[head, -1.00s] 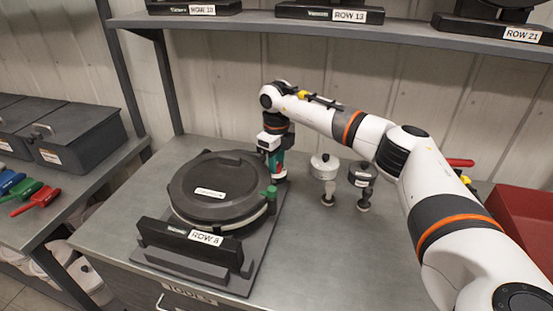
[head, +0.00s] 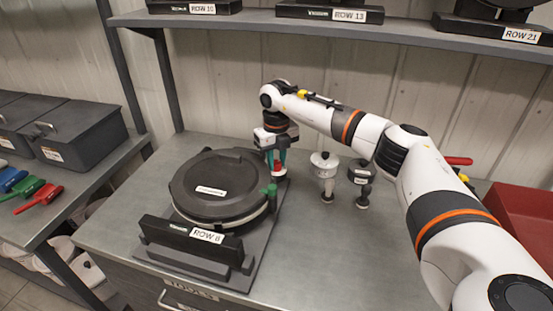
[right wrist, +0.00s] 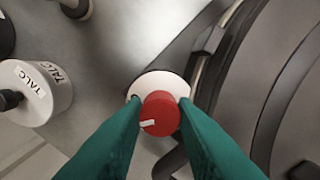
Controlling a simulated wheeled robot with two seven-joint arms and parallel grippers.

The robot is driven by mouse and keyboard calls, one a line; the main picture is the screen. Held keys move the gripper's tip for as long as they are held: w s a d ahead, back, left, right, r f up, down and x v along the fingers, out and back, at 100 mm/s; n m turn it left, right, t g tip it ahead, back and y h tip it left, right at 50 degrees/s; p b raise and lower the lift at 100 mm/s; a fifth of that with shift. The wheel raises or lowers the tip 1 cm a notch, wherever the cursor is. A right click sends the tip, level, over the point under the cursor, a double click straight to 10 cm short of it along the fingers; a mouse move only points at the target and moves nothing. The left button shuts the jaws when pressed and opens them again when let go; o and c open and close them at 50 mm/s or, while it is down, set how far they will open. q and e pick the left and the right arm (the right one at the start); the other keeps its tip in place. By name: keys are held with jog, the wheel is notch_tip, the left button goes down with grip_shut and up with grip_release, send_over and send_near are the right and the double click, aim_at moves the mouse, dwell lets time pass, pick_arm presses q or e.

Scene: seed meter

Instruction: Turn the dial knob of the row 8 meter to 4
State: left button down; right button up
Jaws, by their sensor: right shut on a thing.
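The row 8 meter (head: 225,172) is a dark round unit on a flat base on the metal bench, with a "ROW 8" label on its front bar. Its red dial knob (right wrist: 158,116) shows in the right wrist view, over a white round dial face (right wrist: 160,82). A short white mark on the knob points toward the lower left of that view. My right gripper (right wrist: 160,106) has its green fingers shut on the knob's two sides. In the head view it reaches down at the meter's back right. The dial's numbers cannot be read. My left gripper is not in view.
A white talc container (head: 324,166) and a dark container (head: 361,172) stand right of the meter. A green knob (head: 270,190) sits on the meter's right edge. A red bin (head: 525,215) is far right. The front right of the bench is clear.

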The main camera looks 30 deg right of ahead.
aim_at(277, 162)
jog(key=o, duration=1)
jog(key=shift+r, duration=0.15)
notch_tip(277, 162, up, 8)
jog(key=p, duration=0.6)
jog(key=shift+d, duration=0.1)
jog(key=shift+s+f, duration=0.1)
jog(key=shift+f, duration=0.1)
